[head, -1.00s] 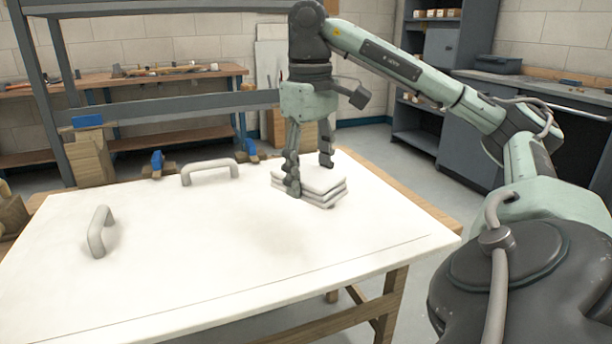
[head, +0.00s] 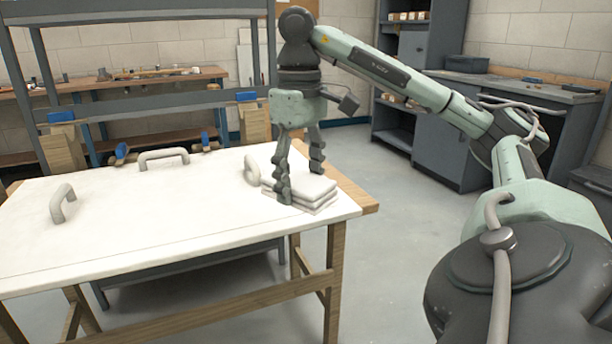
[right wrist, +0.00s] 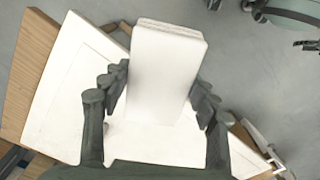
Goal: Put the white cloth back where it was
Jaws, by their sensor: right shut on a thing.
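The white cloth (head: 318,190) is a folded, layered stack at the right end of the white tabletop in the head view. My right gripper (head: 300,186) points down with its fingers on either side of it, shut on the cloth. In the right wrist view the cloth (right wrist: 165,75) lies between the two fingers (right wrist: 160,105), and its far end reaches out past the table edge over the floor. I cannot tell whether it touches the tabletop. My left gripper is not in view.
The white tabletop (head: 150,220) carries grey-white handles at its left (head: 62,203), back (head: 163,157) and right beside the cloth (head: 251,170). Blue clamps (head: 121,152) line the back. Its middle is clear. A grey cabinet (head: 435,135) stands behind on the right, across open floor.

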